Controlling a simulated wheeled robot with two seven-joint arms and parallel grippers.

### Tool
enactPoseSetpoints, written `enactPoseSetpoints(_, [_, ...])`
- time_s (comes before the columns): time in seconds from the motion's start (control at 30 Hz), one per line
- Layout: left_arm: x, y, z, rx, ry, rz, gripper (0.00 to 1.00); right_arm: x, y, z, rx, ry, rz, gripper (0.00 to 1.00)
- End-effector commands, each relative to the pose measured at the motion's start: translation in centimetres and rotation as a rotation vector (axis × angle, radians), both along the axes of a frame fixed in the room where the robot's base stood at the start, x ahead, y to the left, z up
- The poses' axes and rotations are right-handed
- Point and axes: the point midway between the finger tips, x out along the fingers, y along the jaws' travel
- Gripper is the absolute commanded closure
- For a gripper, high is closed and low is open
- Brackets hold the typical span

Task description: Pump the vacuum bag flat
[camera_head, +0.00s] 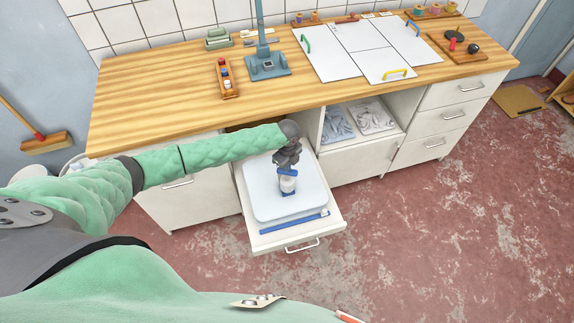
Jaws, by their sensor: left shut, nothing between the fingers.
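A drawer (335,222) stands pulled out below the worktop. In it lies a pale, smooth vacuum bag (258,207) with rounded corners; I cannot tell how much air it holds. A small pump (288,186) with a white body and blue parts at top and bottom stands upright on the bag's middle. My left gripper (287,165) points down right over the pump, shut and empty. Its fingers hide part of the pump's top, and I cannot tell whether they touch it. My right gripper is not in view.
A blue bar (295,222) lies along the drawer's front, before the bag. An open compartment (362,137) right of the drawer holds folded cloths. The wooden worktop (150,95) carries a blue stand (267,66), a bottle tray (227,78) and white panels (330,60). The floor in front is clear.

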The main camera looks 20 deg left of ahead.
Motion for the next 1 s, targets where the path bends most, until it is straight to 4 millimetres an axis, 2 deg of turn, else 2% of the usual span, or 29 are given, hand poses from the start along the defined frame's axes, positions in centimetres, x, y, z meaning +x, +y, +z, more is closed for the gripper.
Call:
enactPoseSetpoints(0.37, [0.0,0.0,-0.2,0.000,0.000,0.000,1.00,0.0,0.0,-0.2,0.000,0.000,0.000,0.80])
enactPoseSetpoints(1.0, [0.0,0.0,-2.3,0.000,0.000,0.000,1.00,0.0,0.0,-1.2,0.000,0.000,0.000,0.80])
